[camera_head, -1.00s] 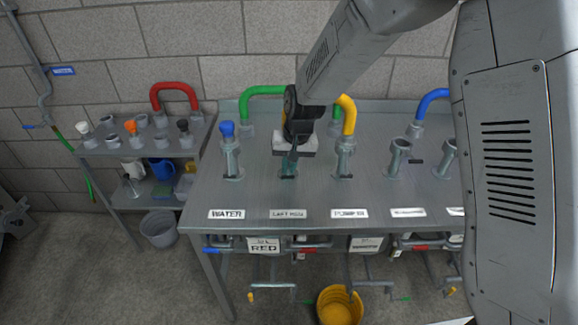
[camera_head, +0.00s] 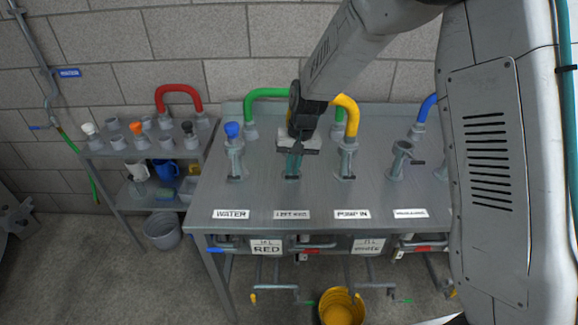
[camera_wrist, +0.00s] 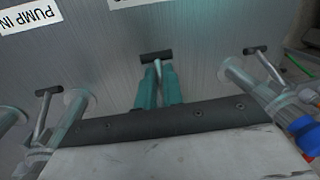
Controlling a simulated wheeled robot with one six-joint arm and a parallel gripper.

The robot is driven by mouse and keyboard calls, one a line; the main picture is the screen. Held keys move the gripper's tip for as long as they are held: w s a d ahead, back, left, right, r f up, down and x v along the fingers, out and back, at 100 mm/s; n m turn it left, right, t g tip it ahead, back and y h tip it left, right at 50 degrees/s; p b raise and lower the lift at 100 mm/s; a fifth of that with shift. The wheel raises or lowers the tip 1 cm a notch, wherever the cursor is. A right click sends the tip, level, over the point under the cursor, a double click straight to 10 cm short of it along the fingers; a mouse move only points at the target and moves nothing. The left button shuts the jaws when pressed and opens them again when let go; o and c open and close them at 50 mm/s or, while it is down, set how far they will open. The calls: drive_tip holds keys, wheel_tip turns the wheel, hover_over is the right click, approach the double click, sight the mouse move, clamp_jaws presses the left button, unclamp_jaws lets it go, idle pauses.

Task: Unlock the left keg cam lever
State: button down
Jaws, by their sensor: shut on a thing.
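My gripper (camera_head: 292,172) is at the bench behind the LEFT KEG label (camera_head: 291,214), between the WATER port (camera_head: 235,160) and the PUMP IN port (camera_head: 346,160). In the wrist view its two teal fingers (camera_wrist: 158,78) are shut on the left keg cam lever (camera_wrist: 156,58), a thin grey rod with a dark crossbar end. The crossbar shows just beyond the fingertips, toward the label side. The left keg port itself is hidden behind my gripper in both views.
Neighbouring ports stand close on both sides, with small levers (camera_wrist: 46,92). A blue plug (camera_head: 232,130) sits on the WATER port. Green (camera_head: 268,93), yellow (camera_head: 347,103) and red (camera_head: 178,89) bent pipes rise behind. The bench front (camera_head: 270,190) is bare.

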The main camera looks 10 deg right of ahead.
drive_tip(key=shift+r, duration=0.15)
drive_tip(key=c, duration=1.5)
unclamp_jaws()
drive_tip(key=shift+s+d+r, duration=0.1)
drive_tip(key=shift+d+r, duration=0.1)
drive_tip(key=shift+r, duration=1.1)
drive_tip(key=shift+w+d+r, duration=0.1)
drive_tip(key=shift+d+r, duration=0.1)
drive_tip(key=shift+r, duration=1.05)
drive_tip(key=shift+s+d+r, duration=0.1)
drive_tip(key=shift+d+r, duration=0.1)
drive_tip(key=shift+r, duration=1.1)
